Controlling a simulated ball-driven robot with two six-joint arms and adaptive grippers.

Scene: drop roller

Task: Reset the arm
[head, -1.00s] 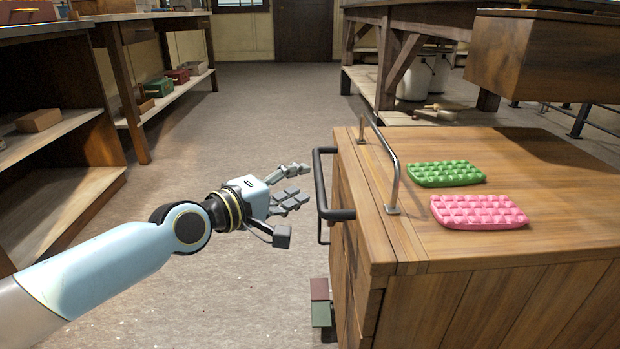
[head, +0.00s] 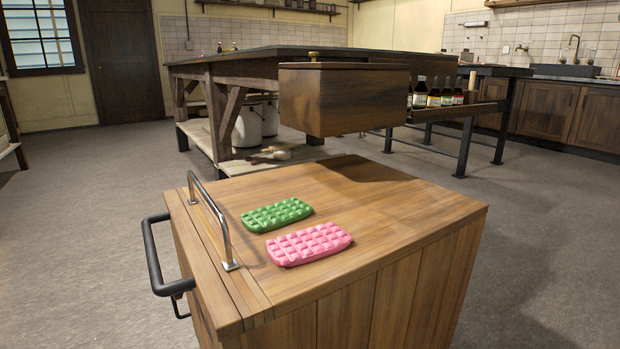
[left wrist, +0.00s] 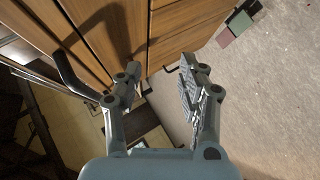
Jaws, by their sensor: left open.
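My left gripper (left wrist: 160,85) shows in the left wrist view, open, with nothing between its fingers. It is near the wooden drawer fronts of the cart (left wrist: 183,28), with a black handle (left wrist: 78,72) at the left. My left arm is out of the head view. My right gripper is in neither view. In the head view the wooden cart (head: 400,222) stands in the middle, with a green block-patterned slab (head: 276,215) and a pink one (head: 309,244) lying on its top. The cart's black handle (head: 153,262) is on its left side.
A metal rail (head: 213,222) rises along the cart top's left edge. A wooden box (head: 343,98) overhangs behind the cart, by a large workbench (head: 235,66). Bottles (head: 433,95) stand on a shelf at the right. Floor (head: 85,230) is clear at left and right.

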